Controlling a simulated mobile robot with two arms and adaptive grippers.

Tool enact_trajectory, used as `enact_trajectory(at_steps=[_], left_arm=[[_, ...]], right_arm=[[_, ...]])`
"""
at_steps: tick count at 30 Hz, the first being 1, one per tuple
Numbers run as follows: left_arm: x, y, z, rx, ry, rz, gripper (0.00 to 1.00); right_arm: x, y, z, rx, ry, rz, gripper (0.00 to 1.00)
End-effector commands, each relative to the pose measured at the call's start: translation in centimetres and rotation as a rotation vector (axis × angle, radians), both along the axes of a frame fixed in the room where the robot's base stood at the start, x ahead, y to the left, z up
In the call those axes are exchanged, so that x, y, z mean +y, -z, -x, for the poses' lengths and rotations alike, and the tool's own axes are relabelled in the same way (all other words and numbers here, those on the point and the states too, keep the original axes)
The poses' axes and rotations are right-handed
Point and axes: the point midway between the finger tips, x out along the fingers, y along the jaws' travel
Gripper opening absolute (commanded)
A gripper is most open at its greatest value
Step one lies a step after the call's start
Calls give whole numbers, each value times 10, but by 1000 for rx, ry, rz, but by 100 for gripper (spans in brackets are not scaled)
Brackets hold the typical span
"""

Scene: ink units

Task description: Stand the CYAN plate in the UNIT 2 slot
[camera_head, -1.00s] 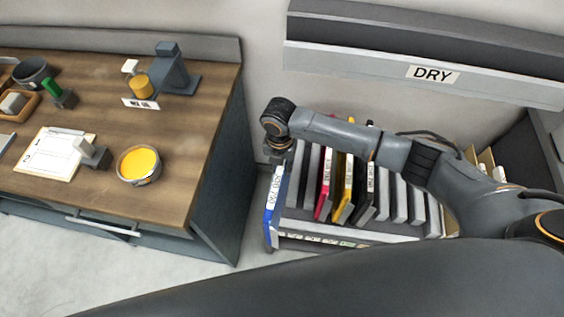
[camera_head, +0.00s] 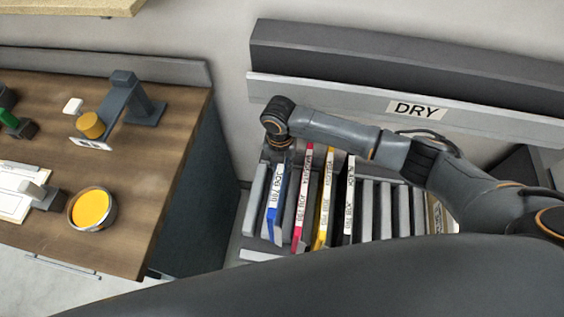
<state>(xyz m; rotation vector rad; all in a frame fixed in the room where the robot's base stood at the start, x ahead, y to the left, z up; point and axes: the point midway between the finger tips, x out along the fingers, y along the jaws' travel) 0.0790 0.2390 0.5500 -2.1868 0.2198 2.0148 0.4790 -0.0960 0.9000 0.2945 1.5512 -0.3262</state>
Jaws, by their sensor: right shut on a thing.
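The blue cyan plate (camera_head: 275,205), with a white label strip on its edge, stands nearly upright at the left end of the slotted rack (camera_head: 254,198). My right gripper (camera_head: 279,151) is above its top end and shut on it, though the fingers are mostly hidden by the wrist. The plate appears between the two leftmost grey dividers; I cannot tell whether it touches the slot bottom. A magenta plate (camera_head: 302,200), a yellow plate (camera_head: 324,198) and a black plate (camera_head: 348,200) stand to its right. The unit labels cannot be read. My left gripper is out of view.
Grey dividers (camera_head: 385,210) with empty gaps fill the rack's right part. A ledge with a DRY sign (camera_head: 417,110) runs behind and above. At left, a wooden-top cabinet (camera_head: 150,190) holds a yellow ink tin (camera_head: 92,209) and a grey stand (camera_head: 128,95).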

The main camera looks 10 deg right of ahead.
Motion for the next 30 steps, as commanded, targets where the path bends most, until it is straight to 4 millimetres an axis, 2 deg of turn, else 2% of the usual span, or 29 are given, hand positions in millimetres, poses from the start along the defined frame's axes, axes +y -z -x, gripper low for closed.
enact_trajectory(at_steps=[7, 15, 30], left_arm=[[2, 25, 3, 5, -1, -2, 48], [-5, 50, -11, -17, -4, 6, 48], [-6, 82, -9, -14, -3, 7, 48]], right_arm=[[0, 26, 0, -1, 0, 0, 0], [0, 53, 0, -1, 0, 0, 0], [0, 101, 0, -1, 1, 0, 0]])
